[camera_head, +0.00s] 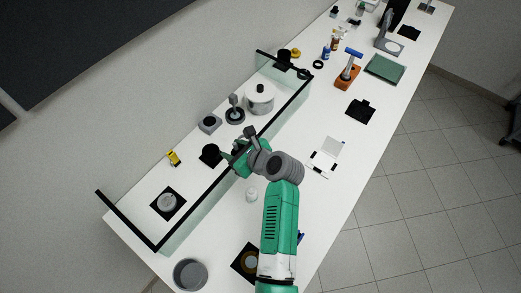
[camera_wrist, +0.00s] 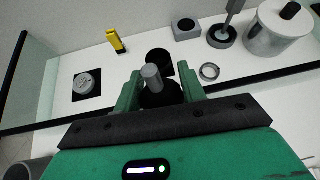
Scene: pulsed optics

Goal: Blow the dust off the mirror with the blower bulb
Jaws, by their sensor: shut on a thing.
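My green gripper (camera_wrist: 160,92) is shut on the blower bulb (camera_wrist: 160,98), a dark rounded body with a grey nozzle pointing up and away in the wrist view. In the head view my gripper (camera_head: 236,158) is at the black rail of the clear screen, and the bulb is hard to make out. A round grey disc (camera_wrist: 87,82) lies on a black square to the left in the wrist view; it also shows in the head view (camera_head: 168,202). It may be the mirror, but I cannot tell. Dust is too small to see.
A clear screen with a black top rail (camera_head: 203,201) runs along the bench. Behind it stand a black cup-like thing (camera_head: 210,151), a yellow item (camera_head: 174,157), a grey block (camera_head: 209,122), a post on a round base (camera_head: 235,114) and a white pot (camera_head: 259,100).

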